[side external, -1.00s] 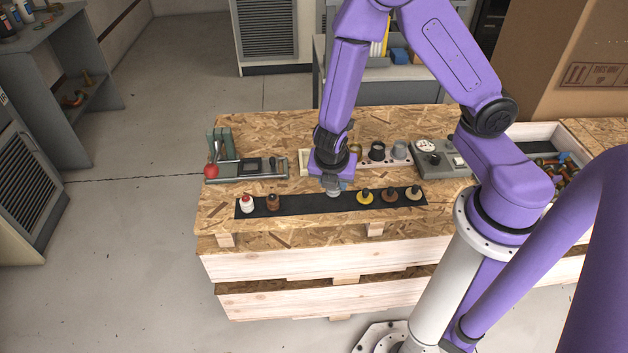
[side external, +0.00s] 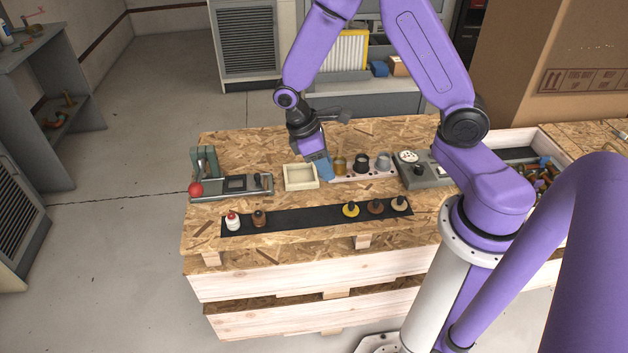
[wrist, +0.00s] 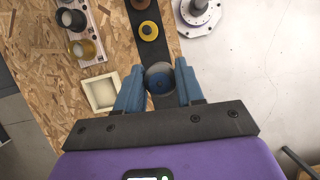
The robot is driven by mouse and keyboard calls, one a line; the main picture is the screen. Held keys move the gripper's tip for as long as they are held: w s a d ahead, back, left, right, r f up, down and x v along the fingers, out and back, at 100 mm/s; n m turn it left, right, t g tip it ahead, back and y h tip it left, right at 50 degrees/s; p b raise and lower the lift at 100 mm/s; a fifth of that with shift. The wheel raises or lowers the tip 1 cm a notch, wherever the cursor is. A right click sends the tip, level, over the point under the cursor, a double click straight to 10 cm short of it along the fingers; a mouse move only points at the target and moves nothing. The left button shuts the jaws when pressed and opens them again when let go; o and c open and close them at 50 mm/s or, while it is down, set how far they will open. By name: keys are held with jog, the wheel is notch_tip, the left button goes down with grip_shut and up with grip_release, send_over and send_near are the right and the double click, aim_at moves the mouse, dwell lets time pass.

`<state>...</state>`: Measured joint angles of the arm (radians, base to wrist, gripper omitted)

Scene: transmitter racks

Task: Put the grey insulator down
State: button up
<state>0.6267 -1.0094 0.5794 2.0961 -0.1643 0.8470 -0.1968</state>
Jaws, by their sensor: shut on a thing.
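My gripper (wrist: 160,88) is shut on the grey insulator (wrist: 160,74), a round grey piece with a bluish centre between the blue fingers in the wrist view. In the side external view my gripper (side external: 322,166) is above the bench, between the cream square tray (side external: 301,177) and the amber cup (side external: 339,165). The insulator cannot be made out there. The black strip (side external: 305,216) carries a red-and-white insulator (side external: 233,222) and a brown one (side external: 259,218) at left. A yellow (side external: 351,209), a brown (side external: 376,206) and a tan insulator (side external: 400,203) stand at right.
A white rack (side external: 352,177) holds the amber, black (side external: 361,163) and grey cups (side external: 383,161). A fixture with a red knob (side external: 196,189) is at left, and a grey box (side external: 427,172) at right. The strip's middle is bare.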

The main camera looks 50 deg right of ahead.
notch_tip(320, 180, up, 3)
jog(key=w+m+y, duration=0.3)
jog(key=m, duration=0.5)
jog(key=d+f+m+t+y, duration=0.2)
jog(key=d+m, duration=0.5)
jog(key=m, duration=0.3)
jog(key=d+f+m+t+y, duration=0.25)
jog(key=d+m, duration=0.35)
jog(key=m, duration=0.3)
jog(key=s+d+f+m+t+h, duration=0.25)
jog(key=s+d+m, duration=0.35)
jog(key=d+m, duration=0.5)
send_near(354, 152)
jog(key=shift+w+a+f+m+t, duration=0.3)
jog(key=shift+w+a+f+m, duration=0.15)
jog(key=shift+a+f, duration=0.2)
jog(key=shift+w+d+f, duration=0.25)
jog(key=shift+d+f, duration=0.05)
jog(key=shift+f, duration=1.65)
